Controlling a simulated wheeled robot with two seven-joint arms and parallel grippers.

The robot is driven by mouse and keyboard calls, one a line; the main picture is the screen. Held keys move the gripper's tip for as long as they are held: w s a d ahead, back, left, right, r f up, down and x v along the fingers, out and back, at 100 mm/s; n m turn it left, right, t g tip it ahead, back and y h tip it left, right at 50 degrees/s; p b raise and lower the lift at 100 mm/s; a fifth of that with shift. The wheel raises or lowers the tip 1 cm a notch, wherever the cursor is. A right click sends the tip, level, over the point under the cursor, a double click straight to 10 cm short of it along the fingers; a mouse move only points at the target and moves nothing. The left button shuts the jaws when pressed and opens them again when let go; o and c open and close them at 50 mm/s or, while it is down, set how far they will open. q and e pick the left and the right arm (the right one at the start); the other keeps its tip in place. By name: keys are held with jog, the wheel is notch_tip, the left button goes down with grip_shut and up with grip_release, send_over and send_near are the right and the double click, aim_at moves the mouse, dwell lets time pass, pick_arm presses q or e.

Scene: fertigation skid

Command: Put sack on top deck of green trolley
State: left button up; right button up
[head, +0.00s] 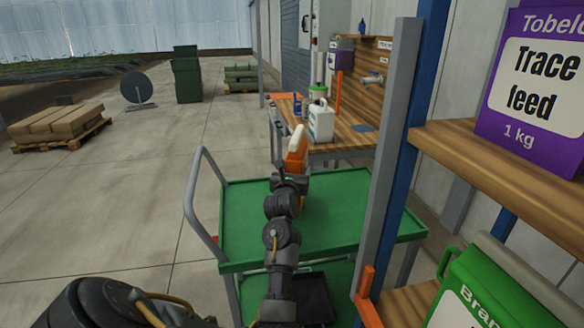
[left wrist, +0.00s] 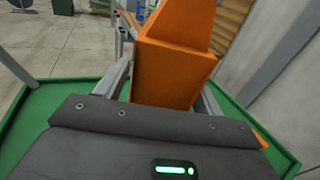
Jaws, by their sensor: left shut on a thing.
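The green trolley (head: 335,232) stands in front of me, with a bare green top deck, a grey push handle at left and a lower shelf. The sack (head: 297,160) appears as an orange pack with a whitish face. My left gripper (head: 291,182) is shut on it over the far part of the top deck. In the left wrist view the orange pack (left wrist: 170,70) stands between the two fingers (left wrist: 160,95), with green deck on both sides. Its underside is hidden, so I cannot tell whether it touches the deck. My right gripper is not in view.
A wooden bench (head: 345,138) with a white canister (head: 320,122) stands behind the trolley. A rack post (head: 388,140) and shelves with a purple Trace feed pack (head: 535,85) and a green container (head: 495,290) are close on the right.

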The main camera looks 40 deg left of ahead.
pick_arm(q)
jog(key=shift+w+a, duration=0.1)
jog(key=shift+w, duration=0.05)
notch_tip(320, 180, down, 4)
jog(key=shift+w+r+p, duration=0.1)
jog(key=shift+r+p, duration=0.15)
jog(key=shift+p, duration=0.05)
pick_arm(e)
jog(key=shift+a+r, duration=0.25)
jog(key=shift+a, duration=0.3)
pick_arm(q)
jog(key=o, duration=1.3)
jog(key=shift+f, duration=0.3)
jog(key=o, duration=0.5)
jog(key=shift+r, duration=0.15)
jog(key=shift+c, duration=0.2)
jog(key=b+v, duration=0.1)
jog(key=v, duration=1.1)
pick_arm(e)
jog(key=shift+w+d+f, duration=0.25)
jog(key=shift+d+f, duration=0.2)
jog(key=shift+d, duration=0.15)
